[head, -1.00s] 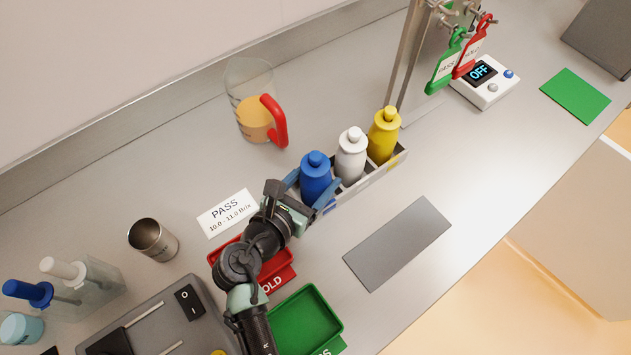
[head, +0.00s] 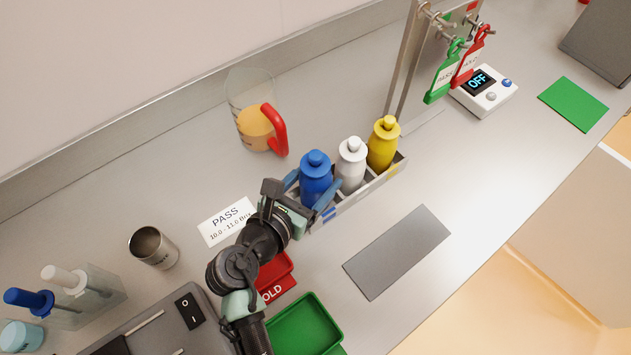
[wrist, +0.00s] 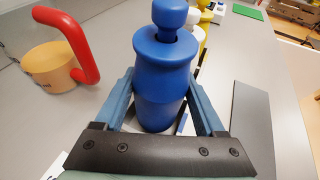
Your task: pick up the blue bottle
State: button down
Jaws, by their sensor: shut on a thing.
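The blue bottle (head: 316,180) stands upright at the left end of the grey rack (head: 375,190), beside a white bottle (head: 351,164) and a yellow bottle (head: 383,144). My gripper (head: 312,194) is shut on the blue bottle, with one blue finger on each side of its body. In the wrist view the blue bottle (wrist: 163,75) stands between the two fingers of my gripper (wrist: 162,98). The bottle's lowest part is hidden behind the gripper and the rack, so I cannot tell whether it is clear of the rack floor.
A beaker with a red handle (head: 275,128) stands behind the rack. A PASS card (head: 228,220), a metal cup (head: 153,247), a red tray (head: 275,275) and a green tray (head: 303,325) lie near my arm. A grey mat (head: 398,252) lies on clear counter in front.

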aim_at(312, 164)
jog(key=shift+r+p, duration=0.4)
jog(key=shift+r, duration=2.95)
notch_tip(312, 164, up, 5)
jog(key=p, duration=0.6)
jog(key=shift+r, duration=0.2)
